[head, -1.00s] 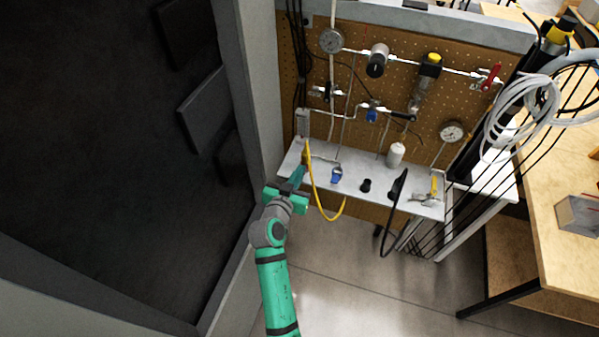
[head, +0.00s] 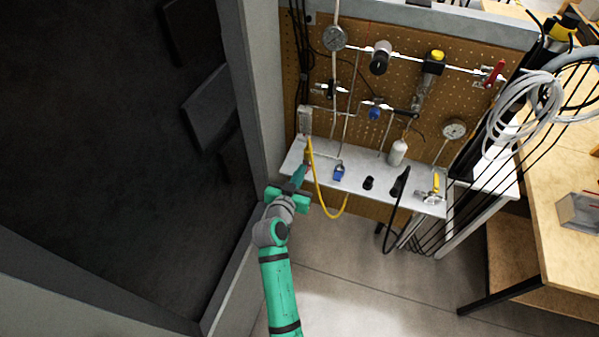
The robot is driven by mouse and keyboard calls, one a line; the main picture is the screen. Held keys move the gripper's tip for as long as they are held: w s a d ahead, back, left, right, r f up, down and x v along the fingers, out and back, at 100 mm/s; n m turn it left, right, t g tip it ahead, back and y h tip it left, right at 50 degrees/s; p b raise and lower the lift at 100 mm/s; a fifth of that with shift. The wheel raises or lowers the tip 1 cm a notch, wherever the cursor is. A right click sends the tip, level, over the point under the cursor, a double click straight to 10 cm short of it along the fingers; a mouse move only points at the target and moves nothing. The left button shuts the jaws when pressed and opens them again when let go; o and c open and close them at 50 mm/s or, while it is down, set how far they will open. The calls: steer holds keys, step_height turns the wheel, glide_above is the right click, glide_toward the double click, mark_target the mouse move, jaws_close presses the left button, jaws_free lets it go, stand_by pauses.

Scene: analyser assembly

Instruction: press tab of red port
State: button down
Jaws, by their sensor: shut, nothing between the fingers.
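My gripper (head: 301,172) is shut and empty, at the left end of the white shelf (head: 352,181). Its teal fingers point up and away, toward the top end of a yellow hose (head: 319,188). A tiny reddish spot (head: 309,164) shows beside the fingertips; it may be the red port, but it is too small to be sure. No tab can be made out, and the fingers cover part of this spot. I cannot tell whether the fingertips touch anything.
A blue fitting (head: 339,173), black knobs (head: 368,183) and a yellow-handled valve (head: 435,187) sit along the shelf. The pegboard (head: 300,62) behind carries gauges and pipes. A grey-framed dark cabinet (head: 120,150) stands close on the left. The floor (head: 350,285) in front is clear.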

mark_target(307, 157)
step_height(307, 157, up, 3)
steer(key=shift+d+r, duration=0.15)
steer(key=shift+r, duration=0.05)
steer(key=v, duration=1)
steer(key=shift+a+r, duration=0.2)
steer(key=shift+r, duration=0.1)
stand_by(0.5)
